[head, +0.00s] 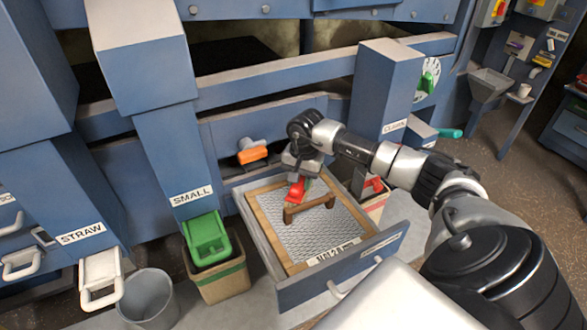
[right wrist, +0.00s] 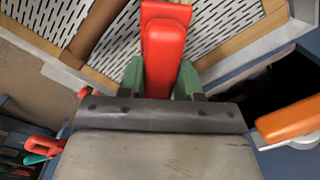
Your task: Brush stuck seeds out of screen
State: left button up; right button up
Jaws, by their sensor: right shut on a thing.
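The screen (head: 320,228) is a perforated metal sheet in a wooden frame with a brown wooden handle (head: 310,208) across it. It lies in an open blue drawer (head: 355,265). My right gripper (head: 299,182) is above the screen's far part, shut on a red-handled tool, probably the brush (head: 295,191). In the right wrist view the red handle (right wrist: 163,50) sits between the green finger pads, over the slotted sheet (right wrist: 215,30). The bristles are hidden, and I cannot tell whether the tool touches the screen. Stuck seeds cannot be made out. My left gripper is out of view.
An orange handle (head: 252,155) is on the machine behind the drawer; it also shows in the right wrist view (right wrist: 288,120). A bin (head: 222,282) under the green SMALL chute (head: 207,238) stands left of the drawer, beside a grey bucket (head: 148,298). Blue posts stand around.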

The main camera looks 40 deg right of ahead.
jog(key=shift+s+d+f+b, duration=0.15)
jog(key=shift+d+b, duration=0.2)
jog(key=shift+d, duration=0.25)
jog(key=shift+s+d+f+b, duration=0.1)
jog(key=shift+d+b, duration=0.25)
jog(key=shift+d, duration=0.2)
jog(key=shift+s+d+f+b, duration=0.15)
jog(key=shift+d+b, duration=0.15)
jog(key=shift+d, duration=0.3)
jog(key=shift+s+d+r+b, duration=0.1)
jog(key=shift+s+d+b, duration=0.15)
jog(key=shift+d, duration=0.35)
jog(key=shift+s+d+f+b, duration=0.1)
jog(key=shift+d+b, duration=0.25)
jog(key=shift+d, duration=0.5)
jog(key=shift+d+r, duration=0.1)
jog(key=shift+r, duration=0.2)
jog(key=shift+w+a, duration=0.1)
jog(key=shift+a, duration=0.65)
jog(key=shift+w+a, duration=0.2)
jog(key=shift+a, duration=0.7)
jog(key=shift+w+a, duration=0.2)
jog(key=shift+a, duration=0.7)
jog(key=shift+w+a, duration=0.2)
jog(key=shift+a, duration=0.7)
